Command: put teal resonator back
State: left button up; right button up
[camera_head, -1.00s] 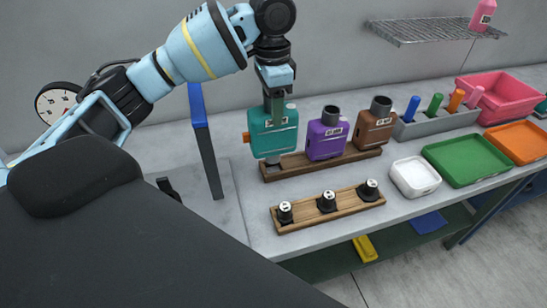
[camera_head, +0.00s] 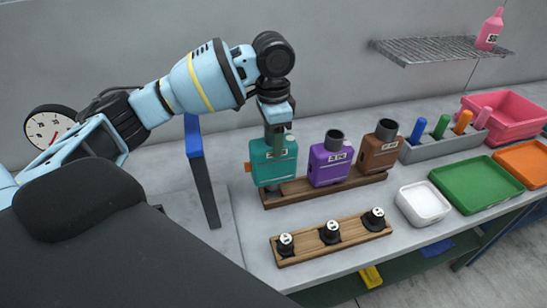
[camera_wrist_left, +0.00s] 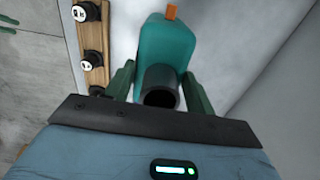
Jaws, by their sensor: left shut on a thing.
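The teal resonator (camera_head: 273,162) is at the left end of the back wooden rack (camera_head: 327,184), upright, beside the purple one. My left gripper (camera_head: 274,138) is shut on it from above, with fingers around its top. In the left wrist view the teal resonator (camera_wrist_left: 165,50) shows its dark open pipe between my left gripper's green fingers (camera_wrist_left: 158,88), with an orange tip at its far end. The resonator's lower end is at the rack's left end; I cannot tell if it is fully seated. My right gripper is not in view.
A purple muffler (camera_head: 330,163) and a brown muffler (camera_head: 379,152) stand on the same rack. A front wooden rack (camera_head: 308,246) holds black knobs. A white tray (camera_head: 423,204), a green tray (camera_head: 474,184) and a grey holder (camera_head: 430,150) stand right. A blue-topped post (camera_head: 203,170) stands left.

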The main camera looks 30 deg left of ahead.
pick_arm(q)
jog(key=shift+f, duration=2.45)
jog(key=o, duration=1.4)
jog(key=shift+f, duration=0.2)
notch_tip(320, 180, up, 12)
jog(key=shift+r, duration=0.15)
